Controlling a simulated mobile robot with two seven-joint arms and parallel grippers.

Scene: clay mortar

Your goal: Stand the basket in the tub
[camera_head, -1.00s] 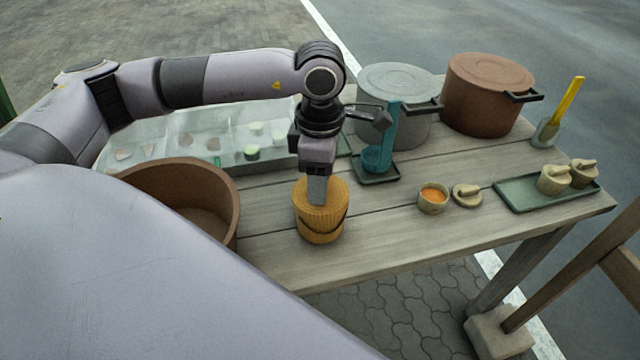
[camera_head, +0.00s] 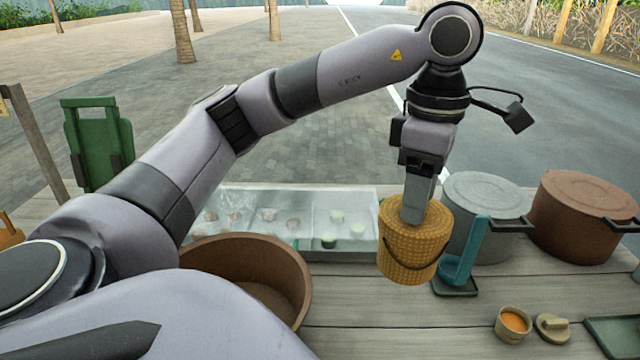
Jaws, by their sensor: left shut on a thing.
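The yellow woven basket (camera_head: 412,250) hangs upright from my left gripper (camera_head: 416,212), which is shut on it at the top. The basket is in the air above the table, in front of the grey pot and to the right of the tub. The brown round tub (camera_head: 296,262) stands on the table at the lower left of the basket. My own arm hides part of its near left side, and the visible inside looks empty. My right gripper is not in view.
A clear-lidded tray (camera_head: 350,205) with several small items lies behind the tub. A grey lidded pot (camera_head: 488,205), a brown lidded pot (camera_head: 580,222) and a teal ladle on a stand (camera_head: 462,262) are right of the basket. A small orange-filled bowl (camera_head: 513,322) sits at the front right.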

